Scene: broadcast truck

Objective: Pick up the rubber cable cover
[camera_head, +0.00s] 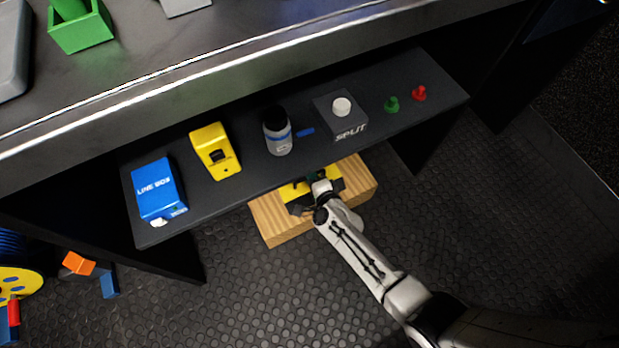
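A yellow and black piece (291,189), which looks like the rubber cable cover, lies on top of a wooden box (275,228) on the floor, close to the front edge of the dark shelf. My gripper (307,192) is at this piece, with my arm reaching in from the lower right. The gripper's dark parts and wrist cover much of the piece. I cannot tell whether the fingers are around it or just above it, nor whether they are open or shut.
The dark shelf (245,199) overhangs the box's back. It holds a blue line box (158,188), a yellow device (215,150), a bottle (277,132), a grey split box (340,116) and small green and red pieces. The studded floor (480,220) at right is clear.

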